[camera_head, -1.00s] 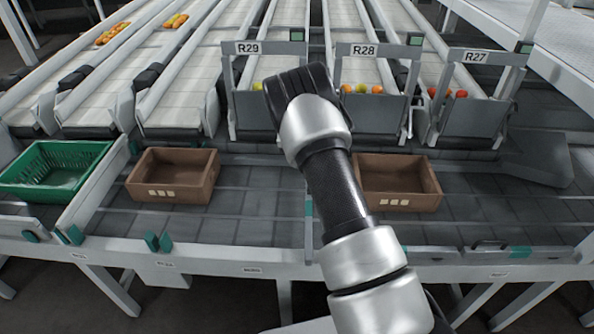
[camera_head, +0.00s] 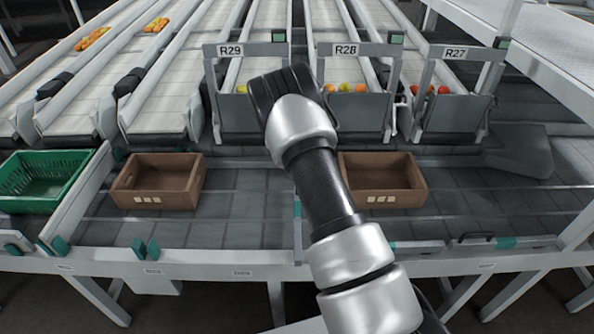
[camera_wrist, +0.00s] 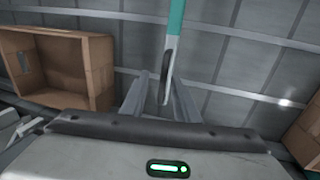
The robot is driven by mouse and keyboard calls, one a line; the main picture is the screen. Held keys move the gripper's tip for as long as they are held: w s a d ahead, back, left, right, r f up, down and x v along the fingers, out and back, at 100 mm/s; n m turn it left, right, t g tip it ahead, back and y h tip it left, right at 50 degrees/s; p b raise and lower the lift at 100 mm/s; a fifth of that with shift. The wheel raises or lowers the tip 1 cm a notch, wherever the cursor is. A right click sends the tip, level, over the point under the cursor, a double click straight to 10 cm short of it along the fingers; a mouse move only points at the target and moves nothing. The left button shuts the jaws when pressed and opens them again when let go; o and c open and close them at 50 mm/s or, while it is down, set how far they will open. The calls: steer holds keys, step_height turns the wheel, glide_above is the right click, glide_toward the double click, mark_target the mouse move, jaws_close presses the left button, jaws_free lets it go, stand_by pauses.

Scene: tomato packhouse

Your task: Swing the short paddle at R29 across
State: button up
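A thin paddle stands between the two brown crates at the R29 lane; its teal part (camera_head: 297,209) shows just left of my arm in the head view. In the wrist view the paddle's teal part (camera_wrist: 176,18) is at the top, and its grey end with a dark edge runs down between my fingers. My gripper (camera_wrist: 158,73) is open, with one finger on each side of the paddle in the picture. A gap shows on the left; contact on the right cannot be told. In the head view my arm hides the gripper.
One brown crate (camera_head: 128,199) stands left of the paddle and another (camera_head: 418,199) right of it. A green crate (camera_head: 20,204) is at far left. The R29 chute gate (camera_head: 232,118) and R28 gate (camera_head: 345,122) stand behind.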

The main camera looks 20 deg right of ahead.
steer(key=w+a+r+p, duration=0.1)
steer(key=a+r+p, duration=0.2)
steer(key=r, duration=1.4)
steer(key=shift+a, duration=0.15)
steer(key=s+a+r+n+t+y, duration=0.1)
steer(key=s+a+r+t+y, duration=0.15)
steer(key=s+r, duration=1.6)
steer(key=s+a+n+t+p, duration=0.15)
steer(key=s+t, duration=0.25)
steer(key=s, duration=1.6)
step_height(320, 180, up, 19)
steer(key=p, duration=1.8)
steer(key=shift+a+n, duration=0.35)
steer(key=shift+n, duration=0.1)
